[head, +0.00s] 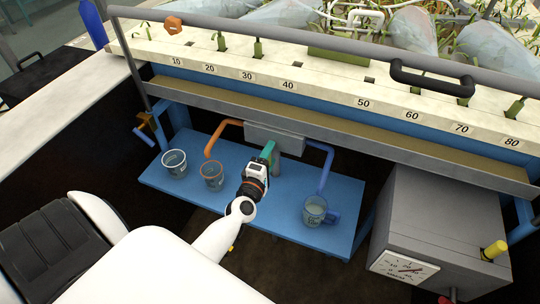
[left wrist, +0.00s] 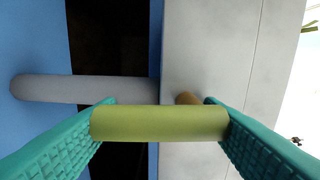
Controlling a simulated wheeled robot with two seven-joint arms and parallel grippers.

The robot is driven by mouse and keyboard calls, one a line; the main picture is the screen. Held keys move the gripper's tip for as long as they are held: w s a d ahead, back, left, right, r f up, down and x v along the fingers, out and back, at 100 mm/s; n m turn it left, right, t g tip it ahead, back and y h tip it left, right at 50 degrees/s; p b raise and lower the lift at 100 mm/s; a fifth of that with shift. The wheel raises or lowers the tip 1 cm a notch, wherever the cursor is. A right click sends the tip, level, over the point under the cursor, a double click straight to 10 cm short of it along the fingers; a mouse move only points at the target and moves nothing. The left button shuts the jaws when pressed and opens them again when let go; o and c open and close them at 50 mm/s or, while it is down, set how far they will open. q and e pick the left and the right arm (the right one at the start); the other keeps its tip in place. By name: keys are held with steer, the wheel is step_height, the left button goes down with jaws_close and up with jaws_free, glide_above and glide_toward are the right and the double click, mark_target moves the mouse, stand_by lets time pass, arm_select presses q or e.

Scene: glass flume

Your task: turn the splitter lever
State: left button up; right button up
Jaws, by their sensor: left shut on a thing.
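The splitter is a grey box (head: 275,134) under the flume's front edge, with an orange pipe (head: 222,134) on its left and a blue pipe (head: 325,165) on its right. My left gripper (head: 268,149) is at the front of this box. In the left wrist view, its teal fingers are shut on a yellow-green bar, the splitter lever's handle (left wrist: 160,123), which lies across between the fingertips. A short brown stem (left wrist: 187,99) shows behind the handle. In the head view the gripper hides the lever. My right gripper is not in view.
On the blue shelf (head: 270,225) stand a clear cup (head: 174,165), an orange-rimmed cup (head: 212,176) and a blue-handled jug (head: 315,211). A grey box with a dial (head: 405,268) stands at the right. A metal ledge (head: 340,132) runs above the splitter.

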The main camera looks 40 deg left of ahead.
arm_select(q)
steer(key=shift+f, duration=0.1)
stand_by(0.4)
steer(key=o, duration=1)
steer(key=shift+s, duration=0.15)
steer(key=b+v, duration=0.1)
steer(key=v, duration=1)
steer(key=shift+s, duration=0.4)
